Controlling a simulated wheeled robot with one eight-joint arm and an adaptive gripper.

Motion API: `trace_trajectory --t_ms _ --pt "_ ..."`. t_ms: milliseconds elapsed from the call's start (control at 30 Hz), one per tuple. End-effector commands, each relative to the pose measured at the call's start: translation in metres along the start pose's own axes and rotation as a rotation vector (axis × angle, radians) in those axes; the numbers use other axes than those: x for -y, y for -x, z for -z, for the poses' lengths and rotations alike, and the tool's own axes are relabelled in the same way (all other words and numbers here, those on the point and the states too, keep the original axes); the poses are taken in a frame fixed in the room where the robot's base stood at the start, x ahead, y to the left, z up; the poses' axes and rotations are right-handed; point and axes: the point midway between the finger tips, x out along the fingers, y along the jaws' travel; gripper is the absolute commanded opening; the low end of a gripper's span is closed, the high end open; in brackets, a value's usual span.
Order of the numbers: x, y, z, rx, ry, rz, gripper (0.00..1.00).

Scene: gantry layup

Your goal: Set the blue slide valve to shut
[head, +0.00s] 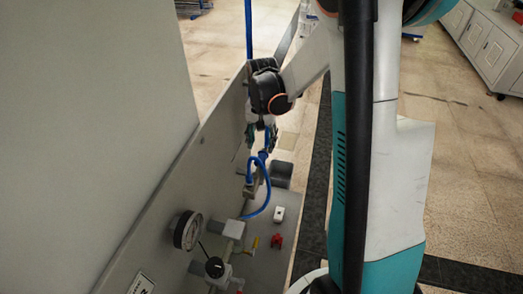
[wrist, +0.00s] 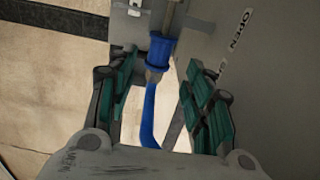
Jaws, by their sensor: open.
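The blue slide valve (wrist: 160,48) is a blue ribbed sleeve on a metal fitting, with a blue hose (wrist: 152,110) running from it toward my wrist. In the wrist view it sits at upper centre, between and a little beyond my fingertips. My gripper (wrist: 162,72) is open, its green-padded fingers on either side of the valve and hose, and no grip shows. In the head view my gripper (head: 261,140) points down beside the grey panel, partly hiding the valve. An "OPEN" label (wrist: 237,30) is on the panel right of the valve; a second label is mostly covered by the right finger.
The grey panel (head: 165,190) stands close on the left. Below my gripper are a looping blue hose (head: 260,205), a round gauge (head: 187,230), a black knob (head: 214,267), a red part (head: 276,241) and a white part (head: 279,213). Open floor lies to the right.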

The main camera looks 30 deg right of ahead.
Motion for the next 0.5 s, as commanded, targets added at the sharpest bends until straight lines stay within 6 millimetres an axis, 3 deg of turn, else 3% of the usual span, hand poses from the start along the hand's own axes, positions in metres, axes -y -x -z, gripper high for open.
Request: trace_trajectory --t_ms 200,500 --pt "0.000 0.033 0.000 0.000 0.000 0.000 0.47" --pt "0.000 0.045 0.000 -0.001 0.000 0.000 0.47"
